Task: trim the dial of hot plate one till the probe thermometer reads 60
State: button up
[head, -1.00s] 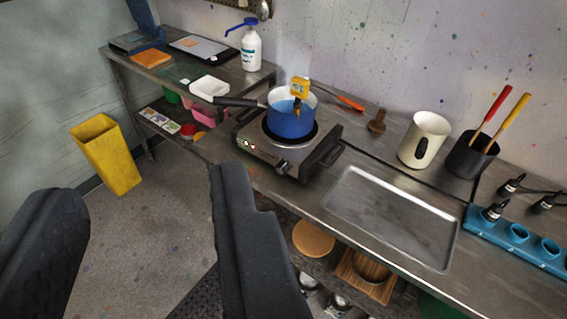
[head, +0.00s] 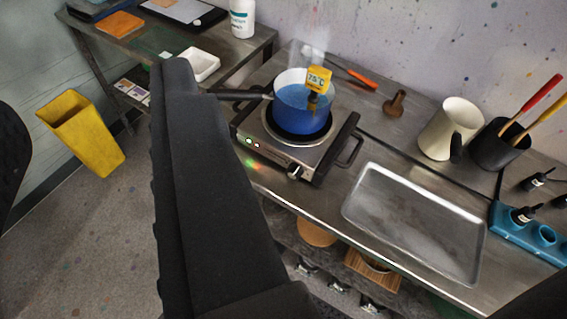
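A hot plate (head: 270,150) stands on the steel bench, with a dial (head: 295,172) at the right of its front face. A green light and a red light glow left of the dial. A blue pot (head: 300,122) of blue liquid sits on the plate, steaming, its handle pointing left. A yellow probe thermometer (head: 318,78) stands at the pot's rim; its small display seems to read 75 °C. My gripper (head: 92,90) is open and empty, its dark fingers spread wide. The right finger is large in front, left of the hot plate; the left is at the picture's edge.
A steel tray (head: 415,225) lies right of the hot plate. A cream jug (head: 448,130), a dark pot with two handled tools (head: 500,148) and a blue rack (head: 525,235) stand further right. A yellow bin (head: 80,135) stands on the floor at left.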

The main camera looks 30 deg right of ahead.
jog(key=shift+w+a, duration=0.1)
jog(key=shift+w, duration=0.15)
jog(key=o, duration=0.4)
jog(key=shift+w+a, duration=0.1)
jog(key=w+a+f+m+t+y, duration=0.1)
jog(key=w+a+f+m, duration=0.15)
jog(key=w+f, duration=0.55)
jog(key=w+a+f+m, duration=0.1)
jog(key=w+a+f, duration=0.4)
jog(key=w, duration=0.5)
jog(key=m+g+h, duration=0.5)
jog(key=m+h, duration=0.3)
jog(key=h, duration=0.7)
send_near(291, 176)
jog(key=b+x, duration=0.2)
jog(key=x, duration=0.6)
jog(key=shift+w+d, duration=0.2)
jog(key=shift+d, duration=0.05)
